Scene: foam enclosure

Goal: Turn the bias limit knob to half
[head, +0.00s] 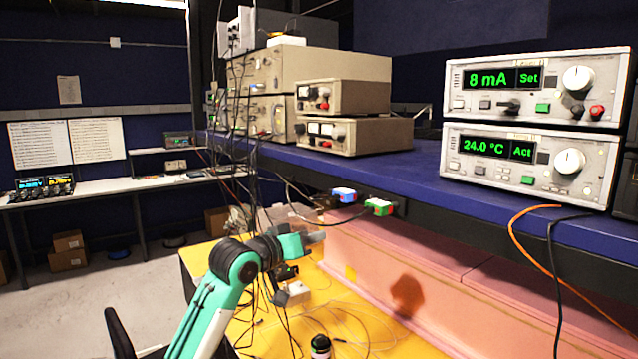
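Two bench instruments are stacked on the blue shelf at the right. The upper instrument (540,62) shows "8 mA" and "Set" in green. It has a large white knob (578,78), a small dark knob (577,111) and a red one (597,112) below it. The lower instrument (480,180) shows "24.0 °C" and "Act" and has a white knob (569,161). Labels are too small to read, so I cannot tell which knob is the bias limit. My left gripper (314,238) is below the shelf, far left of the instruments; its finger opening is unclear. My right gripper is out of view.
The blue shelf (420,187) has a front edge between my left arm and the instruments. Orange and black cables (533,235) hang at the right. A pink foam wall (370,252) and a yellow table (395,335) with loose wires lie below. Beige instruments (345,96) stand farther left.

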